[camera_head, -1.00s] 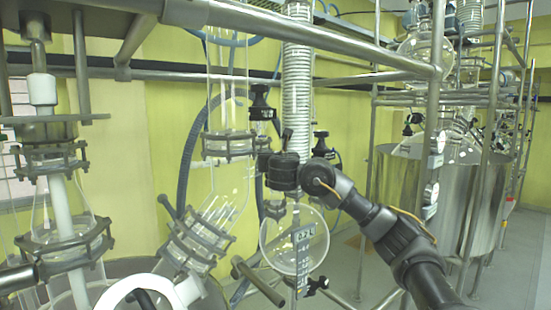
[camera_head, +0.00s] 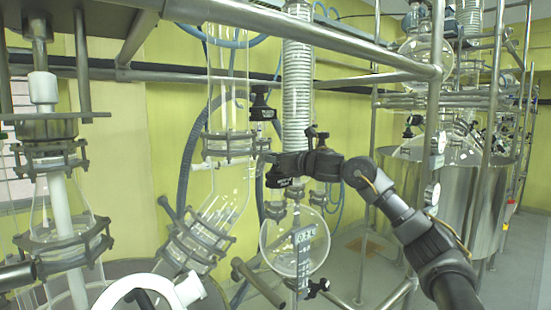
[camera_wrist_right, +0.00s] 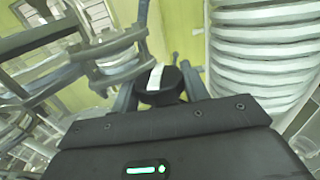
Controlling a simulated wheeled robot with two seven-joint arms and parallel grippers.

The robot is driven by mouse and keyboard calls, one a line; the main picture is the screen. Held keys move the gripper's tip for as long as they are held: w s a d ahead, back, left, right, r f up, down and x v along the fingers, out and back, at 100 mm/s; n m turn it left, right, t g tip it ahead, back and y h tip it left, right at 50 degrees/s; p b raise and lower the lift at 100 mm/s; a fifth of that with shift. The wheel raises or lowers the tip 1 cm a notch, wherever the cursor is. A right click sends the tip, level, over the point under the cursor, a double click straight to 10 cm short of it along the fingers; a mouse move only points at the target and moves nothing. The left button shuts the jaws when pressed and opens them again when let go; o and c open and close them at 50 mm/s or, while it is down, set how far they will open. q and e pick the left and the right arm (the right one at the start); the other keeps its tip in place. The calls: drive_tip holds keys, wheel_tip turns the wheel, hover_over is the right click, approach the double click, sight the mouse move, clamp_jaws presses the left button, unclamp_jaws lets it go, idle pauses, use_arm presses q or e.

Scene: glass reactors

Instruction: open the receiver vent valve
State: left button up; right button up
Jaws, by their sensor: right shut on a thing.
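The receiver is a round clear glass flask (camera_head: 292,245) with a label, below the coiled condenser in the head view. My right gripper (camera_head: 268,169) is above the flask, in front of the condenser's lower end, with its fingers toward the left. In the right wrist view a round black valve knob (camera_wrist_right: 160,86) with a white stripe sits between the two fingers of the right gripper (camera_wrist_right: 162,94), which is shut on it. The valve body behind the knob is hidden. My left gripper is not in view.
Another black valve knob (camera_head: 262,106) is up and left of the gripper. The coiled condenser (camera_head: 297,90) stands close behind it. Clamped glass tubing (camera_head: 230,145) is to the left. A steel rail (camera_head: 330,40) crosses above. A steel vessel (camera_head: 460,200) stands at right.

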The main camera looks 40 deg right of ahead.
drive_tip(key=shift+r+n+g+y+p, duration=0.1)
drive_tip(key=shift+n+g+y+p, duration=0.4)
drive_tip(key=shift+n+y+p, duration=1.25)
drive_tip(key=shift+m+y+b, duration=0.25)
drive_tip(key=shift+y+b, duration=0.3)
drive_tip(key=shift+b, duration=0.05)
drive_tip(key=o, duration=0.7)
drive_tip(key=shift+s+d+f+b, duration=0.1)
drive_tip(key=shift+s+f+b, duration=0.1)
drive_tip(key=shift+s+b, duration=0.1)
drive_tip(key=b+v, duration=0.5)
drive_tip(key=v, duration=0.5)
drive_tip(key=shift+r, duration=0.2)
